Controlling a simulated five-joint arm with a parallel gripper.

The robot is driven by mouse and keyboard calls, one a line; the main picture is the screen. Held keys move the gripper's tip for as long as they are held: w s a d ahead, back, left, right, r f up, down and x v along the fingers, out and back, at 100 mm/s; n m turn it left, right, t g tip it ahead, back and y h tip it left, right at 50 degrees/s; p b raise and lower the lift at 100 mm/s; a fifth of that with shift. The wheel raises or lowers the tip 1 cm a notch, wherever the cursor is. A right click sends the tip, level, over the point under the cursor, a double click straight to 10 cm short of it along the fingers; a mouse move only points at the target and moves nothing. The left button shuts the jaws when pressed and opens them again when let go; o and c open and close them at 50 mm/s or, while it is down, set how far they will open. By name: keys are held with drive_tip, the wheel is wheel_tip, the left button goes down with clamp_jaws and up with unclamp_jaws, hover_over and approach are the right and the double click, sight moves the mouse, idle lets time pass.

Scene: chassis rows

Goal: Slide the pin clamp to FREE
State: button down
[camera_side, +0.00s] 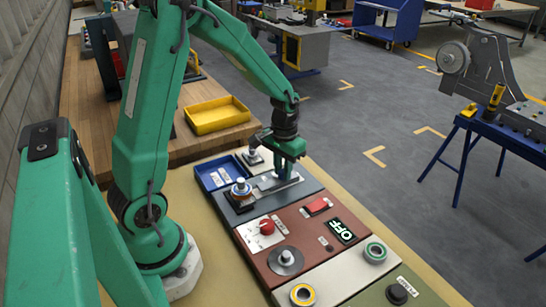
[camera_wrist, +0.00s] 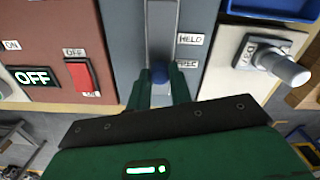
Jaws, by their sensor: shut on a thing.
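The pin clamp shows in the wrist view as a blue knob (camera_wrist: 160,74) on a pale metal track (camera_wrist: 161,30) set in a dark grey panel (camera_wrist: 123,45). My gripper (camera_wrist: 160,84) is shut on the knob, with one green finger on each side. A HELD label (camera_wrist: 190,39) and a second label, partly covered and seemingly FREE (camera_wrist: 187,64), sit right of the track. The knob is beside the lower label. In the side view my gripper (camera_side: 284,172) is down over the metal plate (camera_side: 272,184); the knob is hidden there.
A brown-red panel with a red switch (camera_wrist: 82,76) and a lit OFF display (camera_wrist: 33,77) adjoins the grey panel. A pale panel with a metal lever (camera_wrist: 280,65) lies on the other side. A blue tray (camera_side: 217,173) and a knobbed post (camera_side: 241,188) stand close by.

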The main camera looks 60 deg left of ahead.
drive_tip(key=shift+w, duration=0.3)
drive_tip(key=c, duration=1.3)
unclamp_jaws()
drive_tip(key=shift+o, duration=0.2)
drive_tip(key=shift+s+r, duration=0.1)
drive_tip(key=shift+r, duration=0.1)
drive_tip(key=shift+r, duration=3.75)
